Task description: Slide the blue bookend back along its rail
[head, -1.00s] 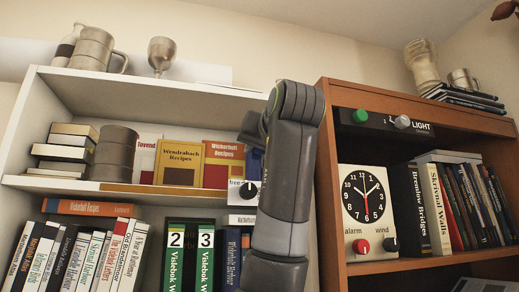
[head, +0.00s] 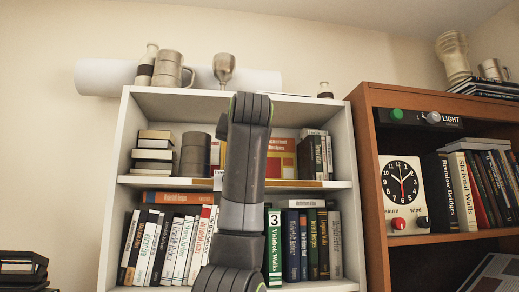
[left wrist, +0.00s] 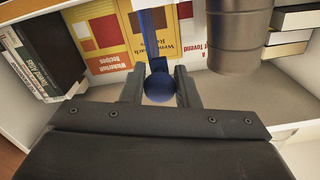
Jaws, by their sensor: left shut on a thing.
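The blue bookend (left wrist: 152,28) shows in the left wrist view as a narrow upright blue plate with a round blue knob (left wrist: 159,88). My left gripper (left wrist: 160,84) is shut on this knob, one finger on each side. The bookend stands in front of red and yellow recipe books (left wrist: 118,38). In the head view my left arm covers the bookend and the gripper. A tan strip (head: 296,184) runs along the shelf's front edge; I cannot tell whether it is the rail. My right gripper is in neither view.
A dark metal canister (left wrist: 229,35) stands near the bookend on the same shelf, with stacked books (head: 153,152) beside it. Dark upright books (head: 315,155) stand at the shelf's other end. A brown bookcase (head: 368,180) with a clock (head: 403,195) adjoins on the right.

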